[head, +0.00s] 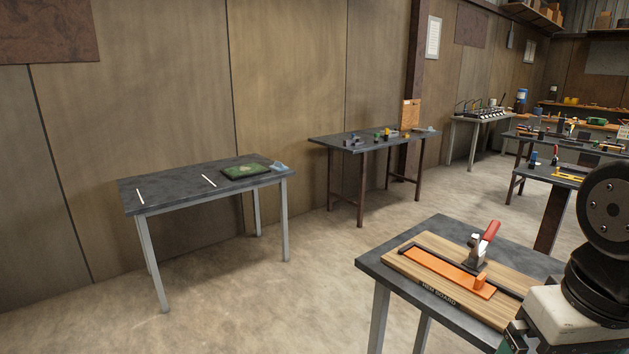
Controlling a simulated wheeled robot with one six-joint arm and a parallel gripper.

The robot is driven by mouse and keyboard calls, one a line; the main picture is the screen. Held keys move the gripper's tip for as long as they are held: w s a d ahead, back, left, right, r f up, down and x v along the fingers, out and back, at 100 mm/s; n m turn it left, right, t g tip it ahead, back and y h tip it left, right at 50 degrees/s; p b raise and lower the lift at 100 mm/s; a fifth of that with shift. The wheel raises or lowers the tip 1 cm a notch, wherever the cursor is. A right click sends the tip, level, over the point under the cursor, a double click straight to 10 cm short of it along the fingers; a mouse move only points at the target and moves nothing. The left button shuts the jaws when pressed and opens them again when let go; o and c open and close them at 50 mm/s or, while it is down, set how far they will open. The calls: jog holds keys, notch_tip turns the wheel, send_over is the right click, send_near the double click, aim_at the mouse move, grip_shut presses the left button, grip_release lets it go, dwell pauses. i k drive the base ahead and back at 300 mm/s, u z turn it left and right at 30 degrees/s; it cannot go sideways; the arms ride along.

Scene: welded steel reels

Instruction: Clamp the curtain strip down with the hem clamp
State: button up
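The hem clamp (476,255) stands near the far edge of the wooden hem board (405,267), at the right front. Its red handle (489,232) points up and leans to the right. The orange curtain strip (437,268) lies along the board in front of a black bar. A small raised orange piece (480,280) sits toward the strip's right end; I cannot tell whether it is part of the strip. Whether the clamp's pressing end touches the strip is too small to tell. My arm fills the lower right corner, but my gripper is not in view.
The hem board rests on a dark-topped table (376,264). A table (167,196) with two white lines and a green panel stands at the left. A cluttered table (350,141) stands behind, and more benches are at the far right. Open floor (290,300) lies between.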

aim_at(490, 231)
jog(key=u, duration=0.8)
jog(key=i, duration=4.25)
jog(key=z, duration=2.05)
jog(key=i, duration=1.75)
jog(key=z, duration=1.35)
